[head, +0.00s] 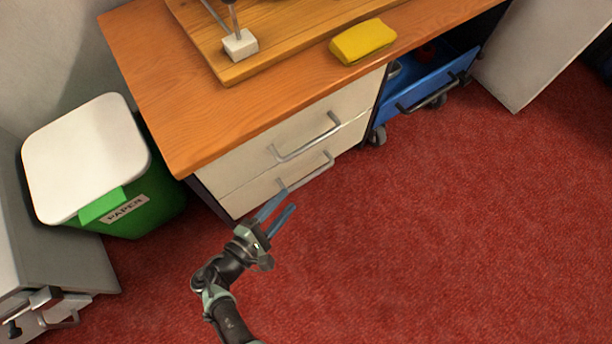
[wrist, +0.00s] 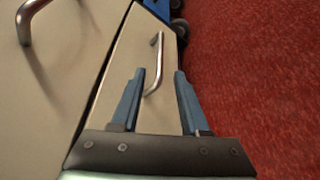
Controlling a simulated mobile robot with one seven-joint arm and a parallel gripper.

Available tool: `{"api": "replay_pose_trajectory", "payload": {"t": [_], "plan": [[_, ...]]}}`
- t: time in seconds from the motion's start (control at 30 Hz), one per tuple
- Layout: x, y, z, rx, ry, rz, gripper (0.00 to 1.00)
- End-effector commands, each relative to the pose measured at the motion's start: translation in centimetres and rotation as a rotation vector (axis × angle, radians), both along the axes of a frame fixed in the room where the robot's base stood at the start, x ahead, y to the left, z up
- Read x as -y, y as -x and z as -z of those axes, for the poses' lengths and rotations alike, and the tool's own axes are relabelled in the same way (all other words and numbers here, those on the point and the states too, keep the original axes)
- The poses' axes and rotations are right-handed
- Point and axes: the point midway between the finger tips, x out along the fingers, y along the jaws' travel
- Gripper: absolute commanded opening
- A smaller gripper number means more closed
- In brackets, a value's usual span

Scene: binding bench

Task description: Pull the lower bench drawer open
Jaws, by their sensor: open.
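The lower bench drawer (head: 258,192) has a cream front and looks shut, below the upper drawer (head: 245,155). Its grey bar handle (head: 310,175) runs along the front. My gripper (head: 283,205) is open, near the left end of that handle in the head view. In the wrist view my gripper (wrist: 156,75) has its blue fingers pointing at the lower drawer front (wrist: 130,60), and the lower handle (wrist: 155,65) shows between the fingers. I cannot tell whether the fingers touch the handle. The upper drawer's handle (wrist: 28,20) is at the top left.
A green paper bin (head: 150,205) with a white lid stands left of the bench (head: 150,80). A blue wheeled cart (head: 425,90) is under the bench at right. A yellow block (head: 362,41) lies on top. The red carpet (head: 430,230) before the drawers is clear.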

Motion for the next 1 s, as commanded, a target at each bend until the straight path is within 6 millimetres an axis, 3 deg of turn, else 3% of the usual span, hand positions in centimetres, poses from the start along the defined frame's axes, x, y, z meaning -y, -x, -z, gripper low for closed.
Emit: {"api": "replay_pose_trajectory", "payload": {"t": [0.1, 0.4, 0.87, 1.0], "plan": [[1.6, -2.2, 1.2, 0.002, -0.002, 0.005, 0.45], [4.4, -6.3, 2.0, 0.002, -0.002, 0.003, 0.45], [5.2, -7.4, 2.0, 0.001, -0.001, 0.0, 0.45], [5.2, -7.4, 2.0, 0.001, -0.001, 0.0, 0.21]]}}
